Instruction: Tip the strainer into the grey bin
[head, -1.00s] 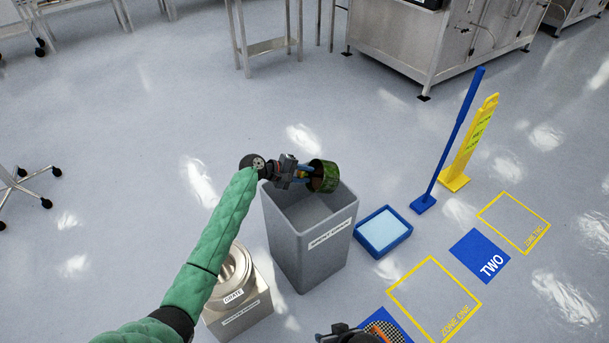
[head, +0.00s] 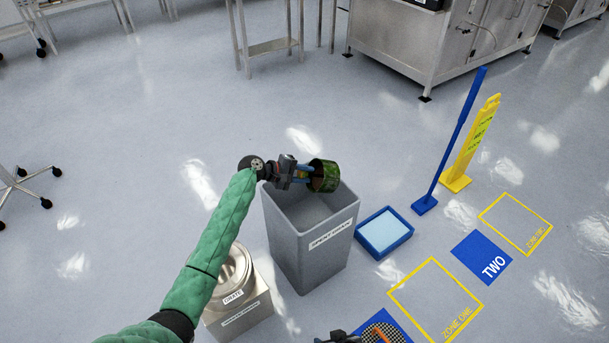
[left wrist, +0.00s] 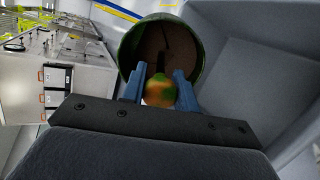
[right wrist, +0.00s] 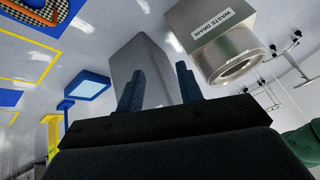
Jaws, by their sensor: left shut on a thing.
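The strainer (head: 324,176) is a dark green round cup with a brown inside. It is tilted on its side above the mouth of the grey bin (head: 302,250), near the bin's back edge. My left gripper (head: 305,172) is shut on the strainer. In the left wrist view, the strainer's open end (left wrist: 165,55) shows, with an orange and green knob (left wrist: 160,92) between the blue fingers and the bin's grey inner wall (left wrist: 260,60) at right. My right gripper (right wrist: 158,88) has its blue fingers apart, with nothing between them; the grey bin (right wrist: 145,65) shows beyond.
A steel waste drain box (head: 238,312) with a round collar stands left of the bin. A blue tray (head: 384,232) lies right of it. A blue post (head: 455,140), yellow floor sign (head: 474,145) and marked floor zones (head: 435,300) are further right. Floor behind the bin is clear.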

